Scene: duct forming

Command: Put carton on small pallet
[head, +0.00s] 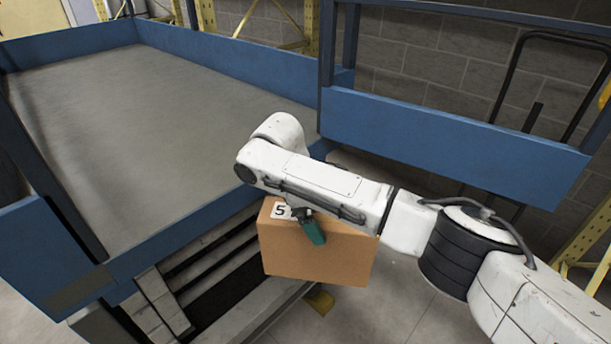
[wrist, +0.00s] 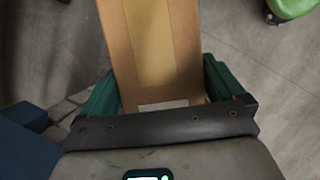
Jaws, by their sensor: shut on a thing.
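The brown carton (head: 330,258) hangs under my arm in the head view, with a white label marked "5" at its upper left. My gripper (head: 308,226) is shut on it, with one teal finger showing on the near face. In the wrist view the carton (wrist: 122,50), with a pale tape strip, lies between the two teal fingers of my gripper (wrist: 158,88). The carton looks raised above the floor. I cannot make out a small pallet in either view.
A blue-railed platform (head: 140,120) with a bare grey deck fills the left, with steps (head: 215,270) beside the carton. A blue panel (head: 440,145) stands behind my arm. A small yellow piece (head: 320,300) shows below the carton. A green object (wrist: 290,8) stands on the floor.

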